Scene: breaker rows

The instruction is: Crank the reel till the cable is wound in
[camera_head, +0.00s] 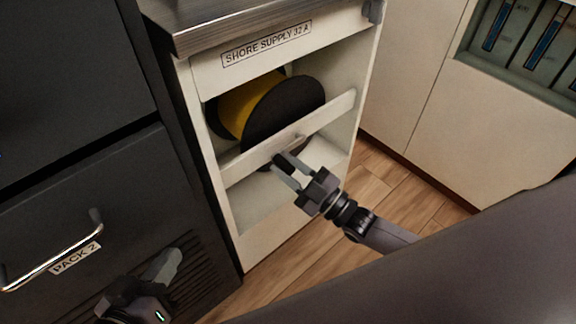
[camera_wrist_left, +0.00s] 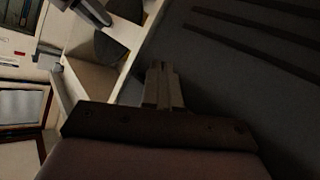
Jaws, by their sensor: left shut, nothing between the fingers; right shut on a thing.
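The reel (camera_head: 287,108) sits in the open bay of a white cabinet marked "SHORE SUPPLY 32 A", behind a pale crossbar. Yellow cable (camera_head: 245,102) is wound on its drum, left of the dark flange. My right gripper (camera_head: 284,165) is in front of the crossbar, shut on the dark crank handle (camera_head: 280,160); the fingers partly hide it. My left gripper (camera_head: 172,264) is shut and empty at lower left, by the dark cabinet's vents. In the left wrist view its fingers (camera_wrist_left: 162,84) are together, and the reel (camera_wrist_left: 108,46) shows beyond. No loose cable end is visible.
A dark cabinet front (camera_head: 75,210) with a metal handle (camera_head: 55,252) and "PACK 2" label stands at left. A metal worktop (camera_head: 245,22) overhangs the bay. Pale panels (camera_head: 425,75) and a shelf of blue-marked units (camera_head: 545,45) stand at right. Wooden floor (camera_head: 385,195) is clear.

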